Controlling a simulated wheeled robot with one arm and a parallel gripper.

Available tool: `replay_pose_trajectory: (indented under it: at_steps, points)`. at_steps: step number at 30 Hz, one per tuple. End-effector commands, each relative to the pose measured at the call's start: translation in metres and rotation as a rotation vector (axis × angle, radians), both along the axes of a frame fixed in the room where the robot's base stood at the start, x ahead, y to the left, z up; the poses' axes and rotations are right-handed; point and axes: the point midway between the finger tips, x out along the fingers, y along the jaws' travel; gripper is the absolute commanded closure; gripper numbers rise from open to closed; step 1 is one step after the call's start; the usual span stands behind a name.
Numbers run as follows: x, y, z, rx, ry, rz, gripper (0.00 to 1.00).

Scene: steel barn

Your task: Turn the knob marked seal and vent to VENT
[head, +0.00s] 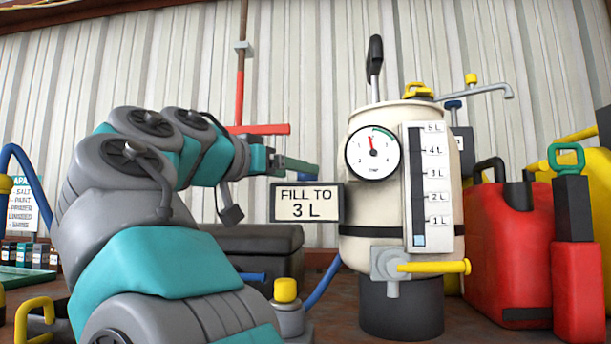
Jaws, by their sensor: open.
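A cream tank (360,215) stands on a dark round base. A yellow knob (417,91) sits on its lid; no seal or vent marking is legible, so I cannot tell which way it is set. My gripper (306,168) is left of the tank, at about the height of its dial, apart from the knob and lower than it. It shows side-on, open, with nothing seen between its fingers. The dial gauge (372,153) has its needle pointing nearly straight up. The level scale (431,190) runs from 1 L to 5 L, with light blue only at its bottom.
A sign (307,203) reading FILL TO 3 L is left of the tank. A tap with a yellow lever (430,267) juts from the tank's lower front. A black-handled lever (375,60) rises behind the lid. Red cans (505,245) crowd the right. A dark box (255,240) stands behind my arm.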

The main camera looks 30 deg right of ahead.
Motion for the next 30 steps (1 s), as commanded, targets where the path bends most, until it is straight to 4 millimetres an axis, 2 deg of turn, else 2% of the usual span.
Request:
replay_pose_trajectory:
  at_steps: [6,9,20,30]
  points:
    - [0.015,-0.03,0.001,0.002,-0.001,0.003,0.21]
    - [0.018,-0.037,0.001,0.001,-0.002,0.002,0.21]
    - [0.021,-0.044,0.0,0.0,-0.001,0.001,0.21]
    - [0.021,-0.044,0.0,0.0,-0.001,0.001,0.57]
